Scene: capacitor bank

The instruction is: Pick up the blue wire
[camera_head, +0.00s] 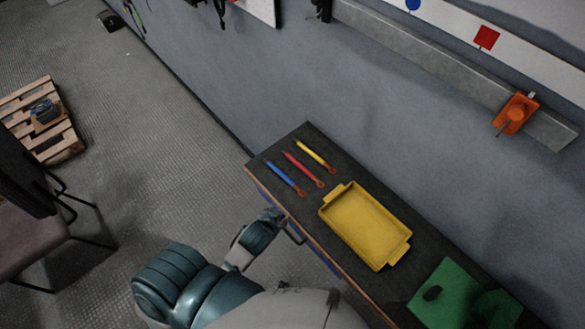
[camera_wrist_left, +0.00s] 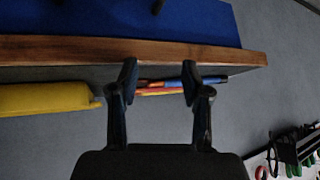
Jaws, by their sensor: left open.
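The blue wire (camera_head: 286,178) lies on the dark bench top near its left end, a thin straight piece with an orange-red end. A red wire (camera_head: 303,169) and a yellow wire (camera_head: 315,156) lie beside it, roughly parallel. My left gripper (camera_head: 284,222) is at the bench's front edge, apart from the wires. In the left wrist view my open left gripper (camera_wrist_left: 160,78) faces the bench edge, with nothing between its fingers. Beyond the fingers the blue wire (camera_wrist_left: 213,79) shows, partly hidden by one finger. My right gripper is not in view.
A yellow tray (camera_head: 347,190) sits right of the wires. A green block (camera_head: 440,285) with a black piece is farther right. The bench's wooden front edge (camera_wrist_left: 60,48) is close to the fingers. A wall rail (camera_head: 430,60) holds an orange device (camera_head: 516,113).

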